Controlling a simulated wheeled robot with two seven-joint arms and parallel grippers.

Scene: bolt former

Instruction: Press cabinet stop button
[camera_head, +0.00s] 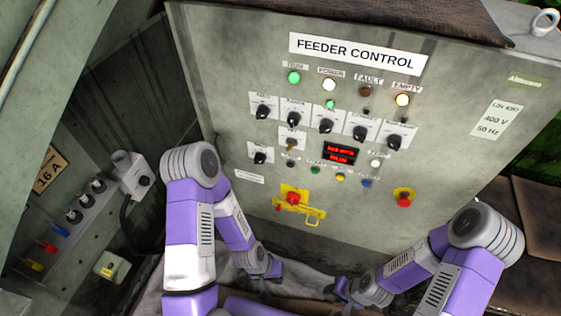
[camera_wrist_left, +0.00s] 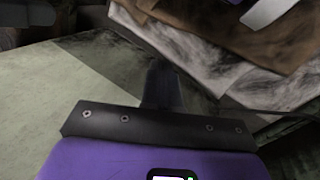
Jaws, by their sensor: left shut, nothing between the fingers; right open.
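The feeder control cabinet (camera_head: 230,110) fills the middle of the head view. A red mushroom button (camera_head: 404,200) on a yellow plate sits at its lower right. A red knob on a yellow plate (camera_head: 292,198), with a yellow bar below it, sits lower centre. Small labels are too blurred to read. My left gripper (camera_head: 265,287) is low in front of the cabinet, below and apart from both red controls. In the left wrist view its fingers (camera_wrist_left: 161,85) are shut and empty. My right gripper (camera_head: 341,289) is low, right of the left one, open and apart from the mushroom button.
Rotary switches (camera_head: 312,122), indicator lamps (camera_head: 294,78), a red display (camera_head: 341,154) and small coloured buttons (camera_head: 340,177) crowd the panel. A socket box (camera_head: 70,220) with a cable stands at left. Cloth and brown sheets lie below and right.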

